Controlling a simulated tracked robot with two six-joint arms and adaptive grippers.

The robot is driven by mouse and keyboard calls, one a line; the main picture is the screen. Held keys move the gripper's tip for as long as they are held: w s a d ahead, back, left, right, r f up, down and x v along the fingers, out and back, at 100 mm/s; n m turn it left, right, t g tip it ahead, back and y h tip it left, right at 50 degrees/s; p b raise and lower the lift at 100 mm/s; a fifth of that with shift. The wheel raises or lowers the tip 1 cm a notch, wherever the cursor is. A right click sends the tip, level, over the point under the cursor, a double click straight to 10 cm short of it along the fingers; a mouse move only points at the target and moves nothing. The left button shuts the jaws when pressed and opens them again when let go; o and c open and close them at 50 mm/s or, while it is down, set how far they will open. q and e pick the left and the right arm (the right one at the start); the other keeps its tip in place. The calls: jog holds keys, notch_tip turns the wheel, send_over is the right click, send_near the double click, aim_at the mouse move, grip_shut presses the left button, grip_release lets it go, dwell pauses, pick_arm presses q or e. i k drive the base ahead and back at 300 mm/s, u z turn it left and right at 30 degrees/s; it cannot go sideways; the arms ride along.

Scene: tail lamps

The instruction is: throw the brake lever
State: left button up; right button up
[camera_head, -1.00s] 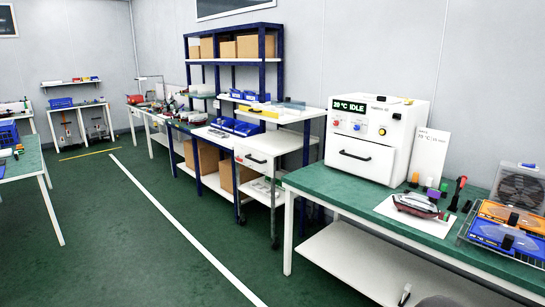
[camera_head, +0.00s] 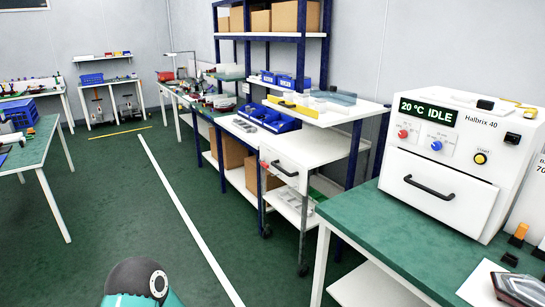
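I cannot make out a brake lever for certain in this view. A white trolley (camera_head: 322,142) on dark casters stands right of the centre, beside the blue-framed shelf. It has a drawer with a black handle (camera_head: 284,168) and a small red part (camera_head: 264,165) near its left front edge; I cannot tell what that part is. Neither gripper is in view. Only a rounded dark and teal link of my arm shows at the bottom edge, well apart from the trolley.
A green-topped bench (camera_head: 372,224) at the right carries a white oven (camera_head: 447,172) reading 20 °C IDLE. The blue-framed shelf (camera_head: 301,75) stands behind the trolley. Another green-topped table (camera_head: 36,145) is at the left. The green floor (camera_head: 90,232) between them is clear.

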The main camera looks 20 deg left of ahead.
aim_at(263, 162)
jog(key=u, duration=0.25)
jog(key=i, duration=1.2)
jog(key=u, duration=0.4)
